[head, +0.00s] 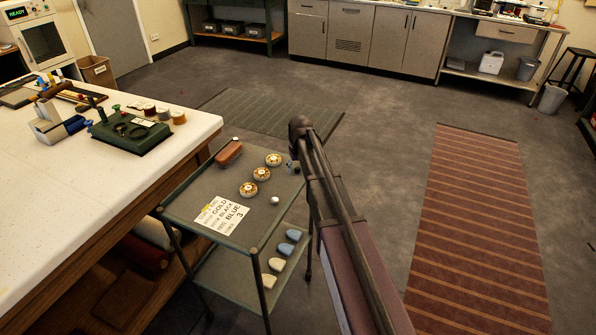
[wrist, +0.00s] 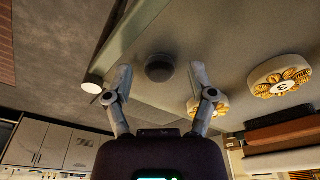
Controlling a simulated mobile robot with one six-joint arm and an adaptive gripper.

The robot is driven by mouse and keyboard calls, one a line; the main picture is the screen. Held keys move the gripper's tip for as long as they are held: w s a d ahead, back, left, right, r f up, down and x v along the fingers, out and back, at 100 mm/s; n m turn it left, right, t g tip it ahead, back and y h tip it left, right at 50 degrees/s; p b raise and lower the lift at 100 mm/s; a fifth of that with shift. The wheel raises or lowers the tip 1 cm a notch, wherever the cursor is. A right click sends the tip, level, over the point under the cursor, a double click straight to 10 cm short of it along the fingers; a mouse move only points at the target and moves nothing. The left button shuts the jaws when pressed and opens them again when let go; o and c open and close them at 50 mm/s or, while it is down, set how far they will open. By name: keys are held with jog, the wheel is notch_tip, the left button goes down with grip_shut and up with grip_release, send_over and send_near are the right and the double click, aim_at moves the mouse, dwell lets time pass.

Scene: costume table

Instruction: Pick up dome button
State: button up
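A small pale round dome button (head: 275,200) sits on the upper shelf of the cart (head: 215,178), near its right edge, in the head view. In the wrist view a dark, shaded dome (wrist: 159,68), apparently the same button, shows between and beyond my fingertips. My gripper (wrist: 159,82) is open, its two fingers wide apart with nothing held. In the head view its grey tip (head: 293,167) shows at the cart's far right corner, partly hidden by my arm. How high it is above the shelf is hard to tell.
Patterned round discs (head: 261,174) lie left of the button; two also show in the wrist view (wrist: 280,78). A brown block (head: 229,152) and a lettered card (head: 222,215) share the shelf. Blue and cream pieces (head: 280,250) lie on the lower shelf. A white table (head: 75,185) stands left.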

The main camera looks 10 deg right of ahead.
aim_at(297, 168)
jog(key=c, duration=0.5)
jog(key=shift+r, duration=0.15)
notch_tip(297, 168, up, 3)
jog(key=p, duration=0.3)
jog(key=shift+r+p, duration=0.2)
jog(key=shift+p, duration=0.15)
jog(key=s, duration=0.5)
jog(key=s+d+r+p, duration=0.1)
jog(key=s, duration=0.4)
jog(key=s+d, duration=0.1)
jog(key=s, duration=0.5)
jog(key=shift+r, duration=0.15)
jog(key=shift+w, duration=0.1)
jog(key=shift+c, duration=0.3)
grip_shut()
